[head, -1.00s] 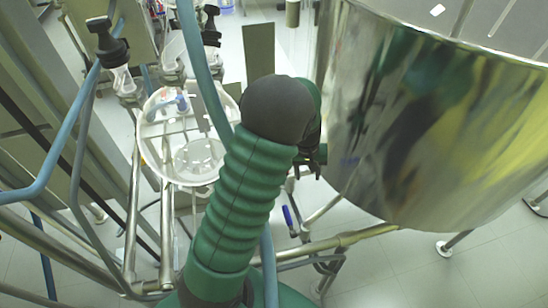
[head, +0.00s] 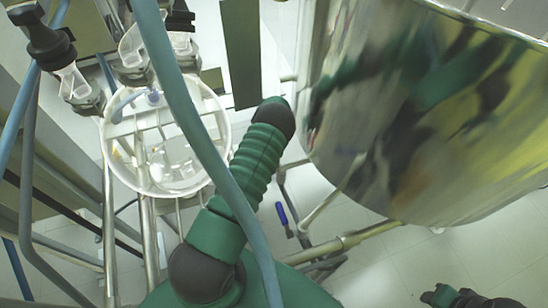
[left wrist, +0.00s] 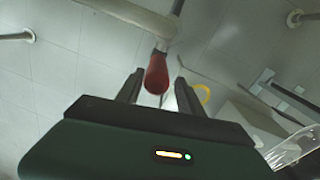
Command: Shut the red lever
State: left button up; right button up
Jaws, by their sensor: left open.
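The red lever (left wrist: 157,74) shows in the left wrist view, hanging from a pale pipe fitting. Its rounded end points towards my palm. My left gripper (left wrist: 159,82) is open, with one dark finger on each side of the lever and a gap visible on both sides. I cannot tell exactly how deep the lever sits between the fingers. In the head view the red lever and my left gripper are hidden. A green and black part of my right arm (head: 468,298) shows at the bottom right edge; its jaws cannot be made out.
A large shiny metal vessel (head: 420,130) fills the right. A round glass vessel (head: 165,140) with dark-topped fittings stands at the left. A blue-handled lever (head: 282,213) is on the pipework below. A blue hose (head: 190,100) crosses in front of my arm. Metal pipes (head: 350,240) run under the vessel.

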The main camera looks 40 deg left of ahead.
pick_arm(q)
jog(key=d, duration=0.4)
jog(key=shift+w+y, duration=0.2)
jog(key=shift+y, duration=0.1)
jog(key=shift+a, duration=0.15)
jog(key=shift+c, duration=1)
jog(key=a, duration=0.1)
jog(key=a+f, duration=0.1)
jog(key=shift+s+a+f, duration=0.15)
jog(key=shift+a+f, duration=0.05)
jog(key=shift+a, duration=0.1)
grip_shut()
jog(key=shift+d+r, duration=0.15)
jog(key=shift+d, duration=0.5)
jog(key=shift+a, duration=0.1)
pick_arm(e)
jog(key=shift+s+d+f, duration=0.1)
jog(key=shift+d+f, duration=0.1)
jog(key=shift+d, duration=0.55)
pick_arm(q)
jog(key=shift+d, duration=0.2)
